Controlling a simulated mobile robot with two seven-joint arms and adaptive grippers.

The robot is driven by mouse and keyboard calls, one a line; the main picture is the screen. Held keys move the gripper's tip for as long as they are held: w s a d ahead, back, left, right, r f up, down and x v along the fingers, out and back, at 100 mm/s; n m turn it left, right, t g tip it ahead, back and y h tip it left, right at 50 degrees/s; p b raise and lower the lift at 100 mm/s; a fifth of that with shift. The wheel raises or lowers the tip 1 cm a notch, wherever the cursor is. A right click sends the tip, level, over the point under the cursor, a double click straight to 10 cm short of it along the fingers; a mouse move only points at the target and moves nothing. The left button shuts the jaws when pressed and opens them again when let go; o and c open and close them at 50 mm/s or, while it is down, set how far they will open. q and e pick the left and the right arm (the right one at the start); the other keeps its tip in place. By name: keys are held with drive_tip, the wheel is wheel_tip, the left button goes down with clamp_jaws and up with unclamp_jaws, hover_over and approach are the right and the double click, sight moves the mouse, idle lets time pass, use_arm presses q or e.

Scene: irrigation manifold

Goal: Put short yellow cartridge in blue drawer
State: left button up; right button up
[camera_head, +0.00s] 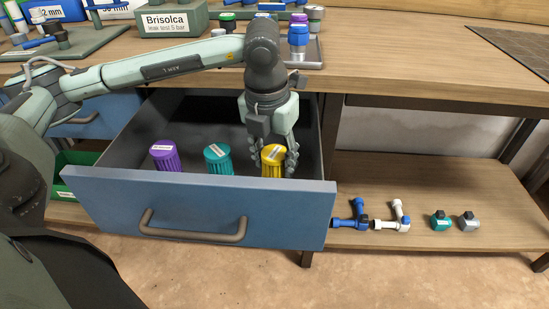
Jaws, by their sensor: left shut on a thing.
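The blue drawer (285,205) is pulled out from under the workbench. The short yellow cartridge (272,158) stands upright inside it, toward the right end near the front wall. My left gripper (274,165) reaches down into the drawer from above and is shut on the yellow cartridge. The cartridge's base is hidden by the drawer front, so I cannot tell whether it touches the drawer floor. My right gripper is not in view.
A purple cartridge (165,156) and a teal cartridge (218,158) stand in the drawer left of the yellow one. The drawer handle (192,229) sticks out in front. Blue, white, teal and grey fittings (398,217) lie on the lower shelf (440,180) at right.

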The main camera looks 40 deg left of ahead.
sight(270, 158)
use_arm(q)
drive_tip(key=shift+f, duration=0.1)
drive_tip(key=o, duration=1.2)
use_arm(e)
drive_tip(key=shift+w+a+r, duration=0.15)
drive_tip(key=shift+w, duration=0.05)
use_arm(q)
drive_tip(key=shift+r, duration=0.25)
drive_tip(key=r, duration=0.4)
drive_tip(key=s+r+p, duration=0.1)
drive_tip(key=r, duration=0.6)
drive_tip(key=shift+s+d+r, duration=0.15)
drive_tip(key=shift+s+r, duration=0.2)
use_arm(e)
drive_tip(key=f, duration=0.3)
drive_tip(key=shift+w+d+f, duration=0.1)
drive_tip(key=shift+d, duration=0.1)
